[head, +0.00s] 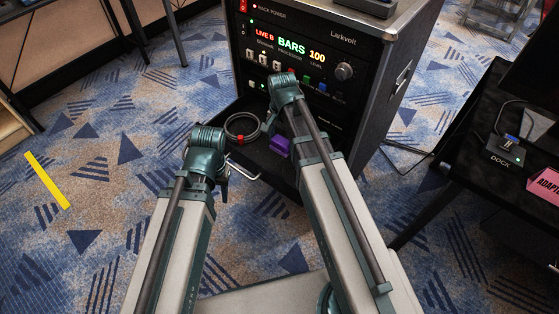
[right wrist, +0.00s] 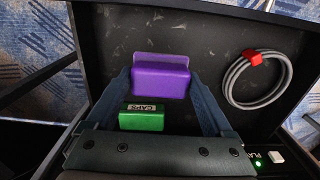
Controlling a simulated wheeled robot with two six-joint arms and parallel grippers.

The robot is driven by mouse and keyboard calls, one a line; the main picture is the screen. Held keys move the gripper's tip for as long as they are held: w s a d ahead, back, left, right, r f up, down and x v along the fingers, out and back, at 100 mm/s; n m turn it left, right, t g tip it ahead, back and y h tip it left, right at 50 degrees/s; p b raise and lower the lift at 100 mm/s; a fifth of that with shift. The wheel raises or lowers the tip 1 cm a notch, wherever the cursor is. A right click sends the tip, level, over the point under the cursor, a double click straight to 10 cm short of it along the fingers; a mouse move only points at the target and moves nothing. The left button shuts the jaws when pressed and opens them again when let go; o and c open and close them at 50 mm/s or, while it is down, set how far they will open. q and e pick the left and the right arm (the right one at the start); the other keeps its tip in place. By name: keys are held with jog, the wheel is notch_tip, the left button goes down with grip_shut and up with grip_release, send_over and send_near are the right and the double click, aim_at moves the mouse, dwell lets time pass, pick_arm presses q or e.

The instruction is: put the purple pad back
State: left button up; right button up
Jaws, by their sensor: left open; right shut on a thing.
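The purple pad (right wrist: 161,80) is in the right wrist view, between the two fingers of my right gripper (right wrist: 159,73), which is shut on it. In the head view the pad (head: 279,146) shows over the open black drawer (head: 262,168) of the rack. I cannot tell whether it touches the drawer floor. The right gripper's fingers are hidden behind my right arm in the head view. My left gripper (head: 224,182) is open, mostly hidden behind its wrist, close to the left end of the drawer's handle (head: 245,172).
A green block marked CAPS (right wrist: 141,116) lies in the drawer close to the pad. A coiled grey cable with a red tie (right wrist: 257,80) lies beside them. The rack (head: 390,90) stands behind. A black table with a dock (head: 507,150) is at right. Yellow tape (head: 47,180) marks the carpet.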

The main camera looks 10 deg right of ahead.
jog(key=b, duration=0.5)
send_over(282, 165)
notch_tip(282, 165, down, 5)
jog(key=shift+a+f, duration=0.1)
jog(key=shift+f, duration=0.1)
jog(key=shift+f, duration=0.1)
notch_tip(282, 165, down, 4)
jog(key=b, duration=0.3)
jog(key=shift+r, duration=0.25)
jog(key=shift+f+b, duration=0.15)
jog(key=shift+b, duration=0.15)
jog(key=o, duration=0.9)
jog(key=shift+r, duration=0.2)
